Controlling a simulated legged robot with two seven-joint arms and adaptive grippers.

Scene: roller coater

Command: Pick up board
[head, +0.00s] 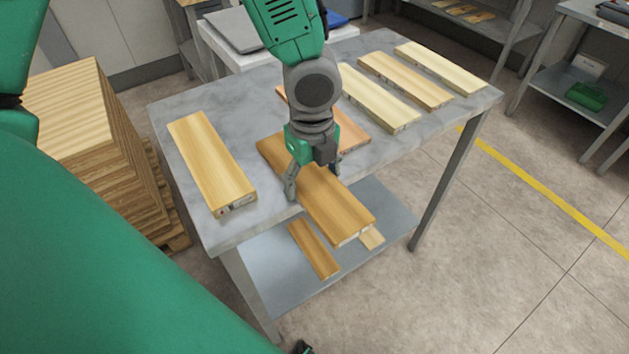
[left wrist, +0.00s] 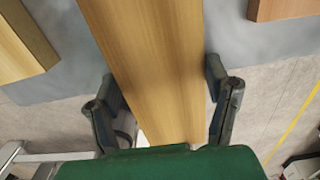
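The brown board (head: 340,212) lies on the grey table, its near end sticking out past the front edge. My left gripper (head: 313,185) is above it with its fingers on either side of the board. In the left wrist view the board (left wrist: 155,55) runs between the two spread fingers (left wrist: 165,95). A gap shows between the left finger and the board; the right finger is close to the board's edge, and I cannot tell whether it touches. The gripper hides part of the board in the head view.
Other boards lie on the grey table (head: 255,225): a yellowish one (head: 212,160) at left, an orange one (head: 352,133) behind the gripper, and several pale ones at back right. The lower shelf (head: 275,275) holds small pieces. Stacked wood (head: 85,125) stands at left.

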